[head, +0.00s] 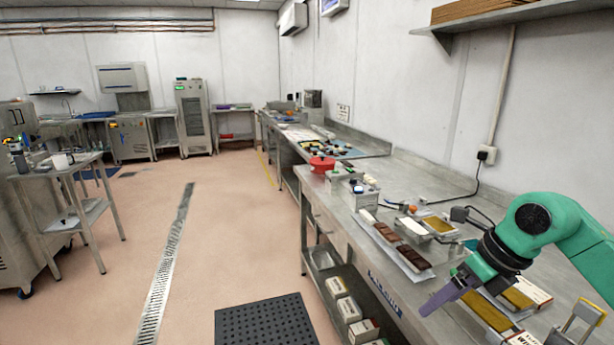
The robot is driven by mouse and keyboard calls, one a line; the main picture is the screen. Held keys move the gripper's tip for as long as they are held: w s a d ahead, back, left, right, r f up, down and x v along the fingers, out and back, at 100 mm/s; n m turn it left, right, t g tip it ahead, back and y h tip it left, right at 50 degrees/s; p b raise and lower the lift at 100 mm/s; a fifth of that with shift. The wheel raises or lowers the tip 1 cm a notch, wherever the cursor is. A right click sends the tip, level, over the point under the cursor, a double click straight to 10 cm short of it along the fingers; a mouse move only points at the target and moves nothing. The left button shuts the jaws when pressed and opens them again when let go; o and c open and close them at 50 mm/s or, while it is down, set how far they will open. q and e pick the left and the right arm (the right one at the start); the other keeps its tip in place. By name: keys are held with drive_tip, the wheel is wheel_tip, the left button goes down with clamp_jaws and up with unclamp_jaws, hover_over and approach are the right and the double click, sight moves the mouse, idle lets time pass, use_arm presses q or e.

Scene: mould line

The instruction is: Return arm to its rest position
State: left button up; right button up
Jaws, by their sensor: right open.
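My right gripper (440,300) is at the lower right, on a green arm with a black wrist that comes in from the right. Its purple-grey fingers point down and left, over the front edge of the steel bench (345,222). The jaws are open and hold nothing that I can see. The gap between the fingers is hard to make out from this angle. The gripper hides part of the bench top and some gold-brown packs beneath it. My left gripper is not in view.
A tray with chocolate bars (412,258) lies left of the gripper. A red pot (322,165) stands further back. Gold-brown packs (487,312) lie near the arm. Boxes (348,309) fill the lower shelf. The floor left of the bench is open, with a black mat (265,322).

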drive_tip(key=a+r+t+y, duration=0.3)
drive_tip(key=a+y, duration=0.6)
drive_tip(key=a, duration=0.9)
wheel_tip(320, 180, up, 9)
drive_tip(key=w+a+m+t+y, duration=0.2)
drive_tip(key=m+t+y, duration=0.2)
drive_tip(key=m+t, duration=0.25)
drive_tip(key=w+d+f+m+t+h, duration=0.35)
drive_tip(key=d+m+t+h, duration=0.55)
drive_tip(key=m, duration=0.9)
drive_tip(key=s+d+f+m+g+h, duration=0.1)
drive_tip(key=d+f+m+g+h, duration=0.65)
drive_tip(key=f, duration=0.65)
drive_tip(key=s+f+m+g, duration=0.7)
drive_tip(key=s+f+g, duration=0.4)
drive_tip(key=s+f, duration=1)
drive_tip(key=s+d+f, duration=0.1)
drive_tip(key=s+f, duration=0.2)
drive_tip(key=f, duration=2.1)
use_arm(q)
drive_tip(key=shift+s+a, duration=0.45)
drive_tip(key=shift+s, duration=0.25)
use_arm(e)
drive_tip(key=s+d+f+g, duration=0.2)
drive_tip(key=s+d+f, duration=0.1)
drive_tip(key=s+f, duration=0.9)
drive_tip(key=s, duration=0.4)
drive_tip(key=shift+f, duration=0.2)
